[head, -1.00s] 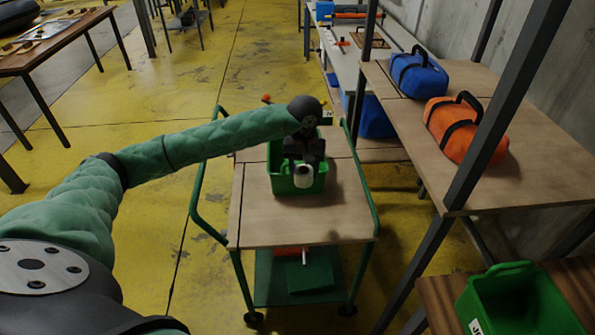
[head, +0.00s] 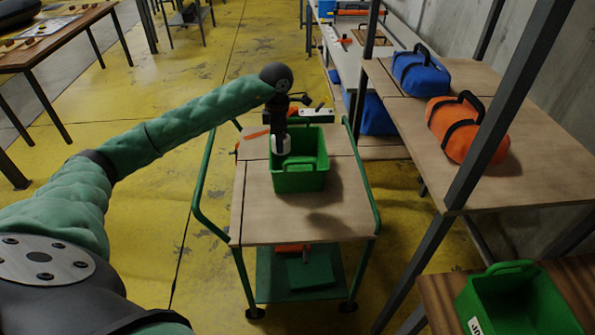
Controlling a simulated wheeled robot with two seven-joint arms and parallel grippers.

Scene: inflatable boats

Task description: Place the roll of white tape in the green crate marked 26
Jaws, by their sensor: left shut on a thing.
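My left gripper (head: 280,138) points down and is shut on the roll of white tape (head: 283,147). The roll shows at the left part of the opening of a green crate (head: 300,182). I cannot tell whether it is above the rim or slightly inside. The crate stands upright on the wooden top of a trolley, with its front handle toward me. No number is readable on this crate. My right gripper is not in view.
The trolley top (head: 292,216) is bare in front of the crate. Tools (head: 312,115) lie behind it. A second green crate (head: 518,303) with a partly visible label sits at the lower right. Orange (head: 462,130) and blue (head: 421,76) bags lie on the right-hand shelf.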

